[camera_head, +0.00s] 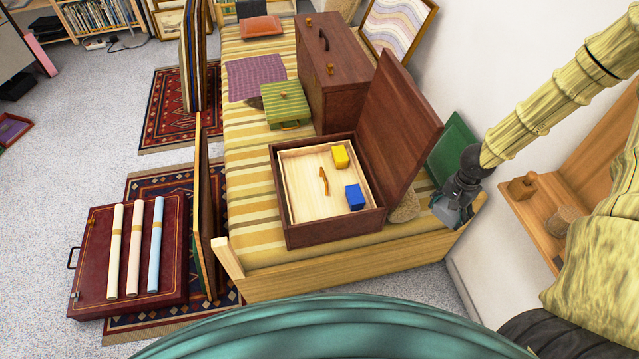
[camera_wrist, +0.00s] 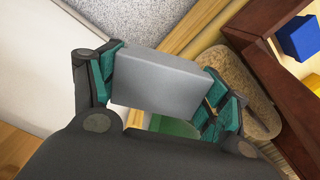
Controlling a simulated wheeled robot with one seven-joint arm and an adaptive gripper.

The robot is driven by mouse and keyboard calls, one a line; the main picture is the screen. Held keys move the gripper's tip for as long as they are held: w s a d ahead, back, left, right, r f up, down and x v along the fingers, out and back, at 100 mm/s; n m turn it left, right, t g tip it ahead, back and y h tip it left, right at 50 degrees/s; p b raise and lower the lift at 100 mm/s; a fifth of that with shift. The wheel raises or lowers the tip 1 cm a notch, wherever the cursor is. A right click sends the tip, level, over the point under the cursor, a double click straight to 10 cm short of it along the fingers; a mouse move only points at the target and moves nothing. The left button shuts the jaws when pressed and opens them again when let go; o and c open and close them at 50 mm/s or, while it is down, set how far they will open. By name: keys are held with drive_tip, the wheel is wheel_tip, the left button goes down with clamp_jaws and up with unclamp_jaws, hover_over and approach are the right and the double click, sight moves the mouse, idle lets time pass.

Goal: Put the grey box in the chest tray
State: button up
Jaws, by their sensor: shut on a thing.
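My gripper (camera_head: 455,203) is to the right of the open chest, by the bed's right end and the wall. In the wrist view my gripper (camera_wrist: 160,92) is shut on the grey box (camera_wrist: 158,78), with green finger pads on both sides of it. In the head view only a small greyish part shows at the fingers. The chest tray (camera_head: 303,190) is pale wood inside the dark brown chest (camera_head: 340,230). It holds a yellow block (camera_head: 340,156), a blue block (camera_head: 355,197) and a small brown stick-like piece (camera_head: 323,181).
The raised chest lid (camera_head: 400,120) stands between tray and wall. A tan stone-like object (camera_head: 405,208) lies beside the chest, also in the wrist view (camera_wrist: 240,85). A green panel (camera_head: 453,145) leans on the wall. A wooden shelf (camera_head: 540,215) is right of my gripper.

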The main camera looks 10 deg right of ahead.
drive_tip(key=shift+d+r+n, duration=0.1)
drive_tip(key=shift+n, duration=0.5)
drive_tip(key=shift+n+p, duration=0.45)
drive_tip(key=shift+n, duration=0.15)
drive_tip(key=shift+a+f+n, duration=0.2)
drive_tip(key=shift+a+n, duration=0.05)
drive_tip(key=shift+n, duration=0.25)
